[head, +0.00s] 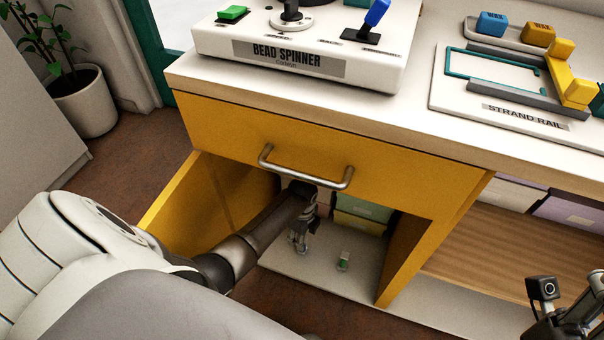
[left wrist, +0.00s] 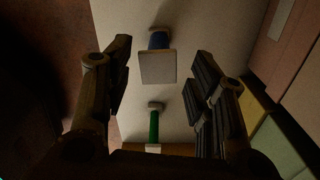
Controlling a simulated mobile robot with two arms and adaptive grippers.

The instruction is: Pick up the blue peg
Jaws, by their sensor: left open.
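The blue peg (left wrist: 158,40) shows in the left wrist view with a pale square end (left wrist: 157,67) facing the camera, between and beyond my finger pads. I cannot make it out in the head view, where my gripper and arm cover that spot. My left gripper (head: 299,241) is inside the open cabinet under the drawer, low over the shelf. In the left wrist view its two fingers (left wrist: 162,72) are apart, one on each side of the peg, with nothing clasped. Only part of my right arm's end (head: 556,312) shows at the lower right; its jaws are unclear.
Boxes (head: 358,222) stand behind.

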